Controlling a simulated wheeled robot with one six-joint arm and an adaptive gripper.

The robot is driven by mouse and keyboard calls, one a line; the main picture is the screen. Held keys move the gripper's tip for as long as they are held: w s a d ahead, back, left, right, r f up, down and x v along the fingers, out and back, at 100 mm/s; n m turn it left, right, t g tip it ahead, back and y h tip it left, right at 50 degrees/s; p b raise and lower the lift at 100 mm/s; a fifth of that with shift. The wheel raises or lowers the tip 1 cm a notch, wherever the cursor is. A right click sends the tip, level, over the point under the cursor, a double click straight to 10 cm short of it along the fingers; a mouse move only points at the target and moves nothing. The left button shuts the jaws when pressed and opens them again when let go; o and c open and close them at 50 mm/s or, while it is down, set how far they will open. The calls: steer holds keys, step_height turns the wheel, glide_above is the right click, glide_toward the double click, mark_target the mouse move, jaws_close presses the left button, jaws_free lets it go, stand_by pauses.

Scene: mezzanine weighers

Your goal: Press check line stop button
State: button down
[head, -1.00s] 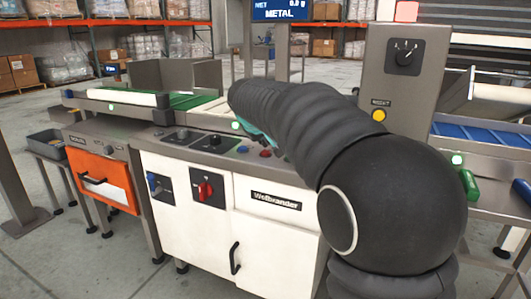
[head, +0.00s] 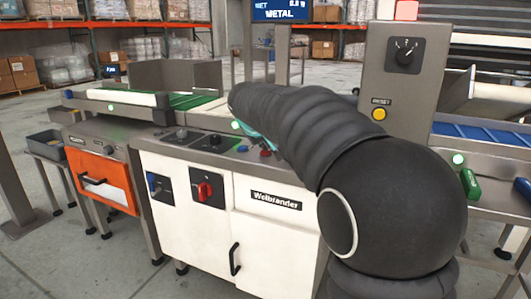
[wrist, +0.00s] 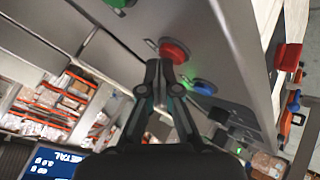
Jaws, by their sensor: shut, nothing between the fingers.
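A round red push button (wrist: 174,50) sits on the grey top panel of the check machine, just beyond my fingertips in the wrist view. It also shows in the head view (head: 265,153), beside my forearm. I take it to be the stop button; no label is readable. My gripper (wrist: 160,66) is shut and empty, its tips pointing at the red button and very close to its edge. I cannot tell whether they touch it. In the head view my arm hides most of the gripper.
A red rotary switch (head: 204,190) is on the white front.

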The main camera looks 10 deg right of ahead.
steer(key=shift+f, duration=0.3)
steer(key=shift+r, duration=0.2)
stand_by(0.4)
steer(key=shift+r+p, duration=0.55)
steer(key=shift+r, duration=0.15)
steer(key=shift+r+p, duration=2.05)
steer(key=shift+r, duration=0.5)
steer(key=shift+s, duration=0.1)
